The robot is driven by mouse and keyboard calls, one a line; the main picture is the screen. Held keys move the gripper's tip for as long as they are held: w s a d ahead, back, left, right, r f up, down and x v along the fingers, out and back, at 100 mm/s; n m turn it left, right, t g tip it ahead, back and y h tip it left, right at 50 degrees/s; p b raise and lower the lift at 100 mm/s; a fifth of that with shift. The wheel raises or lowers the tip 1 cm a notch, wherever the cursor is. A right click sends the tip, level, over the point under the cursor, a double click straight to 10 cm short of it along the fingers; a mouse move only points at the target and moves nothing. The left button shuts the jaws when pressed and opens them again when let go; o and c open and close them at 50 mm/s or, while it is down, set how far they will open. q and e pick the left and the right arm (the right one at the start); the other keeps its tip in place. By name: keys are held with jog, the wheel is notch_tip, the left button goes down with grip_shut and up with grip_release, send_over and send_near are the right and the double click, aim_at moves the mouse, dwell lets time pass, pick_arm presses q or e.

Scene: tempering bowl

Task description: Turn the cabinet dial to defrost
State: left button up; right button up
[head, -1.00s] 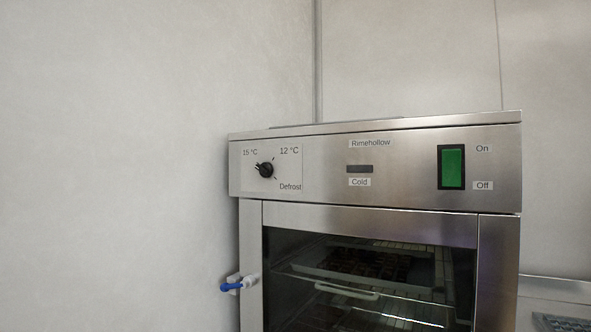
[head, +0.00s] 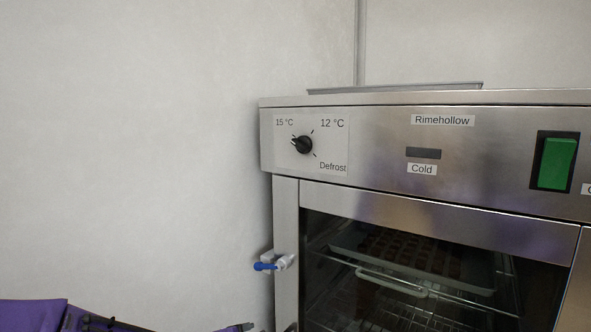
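The cabinet dial (head: 302,144) is a black knob on a pale label plate at the left end of the steel cabinet's (head: 380,115) front panel. The plate reads 15 °C at upper left, 12 °C at upper right and Defrost (head: 333,167) at lower right. The knob's narrow end seems to point left towards the 15 °C side, away from Defrost. My purple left arm comes in at the bottom left. Only a grey tip of my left gripper (head: 238,327) shows at the bottom edge, below and left of the dial, apart from it. Its opening is not clear. My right gripper is out of view.
A green rocker switch (head: 557,162) and a small dark display (head: 423,153) are on the same panel. A blue-handled valve (head: 266,266) sticks out at the cabinet's left side. Behind the glass door is a tray (head: 345,240) on racks. Space before the dial is clear.

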pick_arm(q)
jog(key=w+d+r+n+t+h+p, duration=0.1)
jog(key=w+d+r+h, duration=0.1)
jog(key=r, duration=1.1)
jog(key=w+d+r+n+t+h+p, duration=0.1)
jog(key=w+d+r+t, duration=0.1)
jog(key=r, duration=1.1)
jog(key=n+t+h+p, duration=0.1)
jog(key=n+h+p, duration=0.1)
jog(key=h, duration=0.2)
send_near(298, 144)
jog(key=p+x, duration=0.3)
jog(key=x, duration=0.4)
jog(key=shift+w+d+r, duration=0.15)
jog(key=shift+w+d, duration=0.35)
jog(key=shift+w, duration=0.1)
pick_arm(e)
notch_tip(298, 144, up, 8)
pick_arm(q)
jog(key=shift+m, duration=0.3)
jog(key=c, duration=1.1)
